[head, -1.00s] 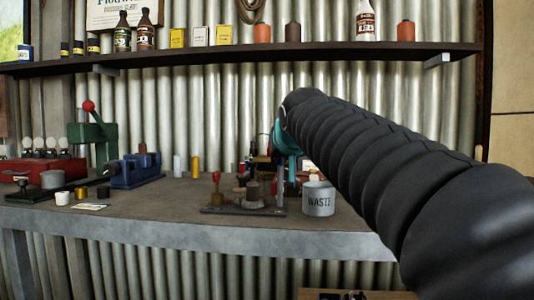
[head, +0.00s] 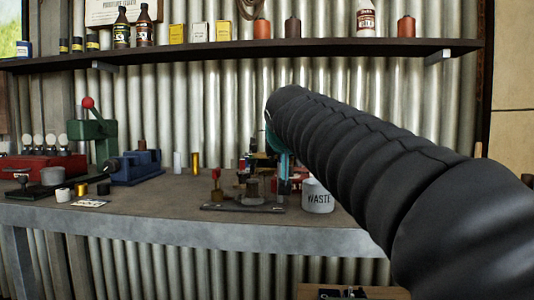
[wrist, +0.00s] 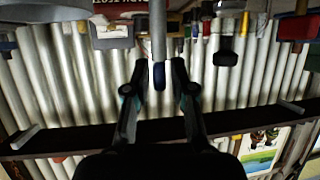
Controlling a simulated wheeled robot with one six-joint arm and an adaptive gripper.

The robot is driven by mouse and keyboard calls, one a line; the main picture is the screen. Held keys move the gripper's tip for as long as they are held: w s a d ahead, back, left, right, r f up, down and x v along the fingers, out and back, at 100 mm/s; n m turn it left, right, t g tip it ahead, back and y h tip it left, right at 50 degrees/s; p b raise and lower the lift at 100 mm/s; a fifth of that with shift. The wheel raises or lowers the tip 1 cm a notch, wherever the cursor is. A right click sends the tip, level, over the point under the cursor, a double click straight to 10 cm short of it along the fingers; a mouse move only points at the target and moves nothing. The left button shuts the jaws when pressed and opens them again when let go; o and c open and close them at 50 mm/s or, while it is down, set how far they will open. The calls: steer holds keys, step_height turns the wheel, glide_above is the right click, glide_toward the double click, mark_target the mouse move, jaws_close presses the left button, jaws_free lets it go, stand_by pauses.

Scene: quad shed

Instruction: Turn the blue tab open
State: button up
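In the wrist view, which is upside down, a small dark blue tab (wrist: 158,76) shows at the end of a grey upright rod (wrist: 158,32). My gripper (wrist: 158,72) is open, with one black finger on each side of the tab. Gaps show between the tab and both fingers; I see no contact. In the head view my arm hides most of the gripper; a teal part (head: 284,158) shows beside it, above the bench. I cannot make out the blue tab in the head view.
A dark base plate (head: 240,208) with small fittings lies on the bench (head: 150,215). A WASTE can (head: 318,197) stands right of it, partly behind my arm. A blue vise (head: 138,170) and green press (head: 104,140) stand left. A shelf (head: 230,52) with bottles runs above.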

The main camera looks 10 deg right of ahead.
steer(key=shift+s+r, duration=0.1)
steer(key=v, duration=1.2)
steer(key=s+f+g, duration=0.2)
steer(key=s+f, duration=0.4)
steer(key=f, duration=0.7)
steer(key=s+d+f+n+g+y+p, duration=0.1)
steer(key=s+f+g, duration=0.2)
steer(key=s+f, duration=0.4)
steer(key=s+d+f+g+y+p, duration=0.1)
steer(key=s+f, duration=0.5)
steer(key=f, duration=1.3)
steer(key=shift+s+f+n+g, duration=0.15)
steer(key=shift+s+n+g, duration=0.2)
steer(key=shift+g, duration=0.45)
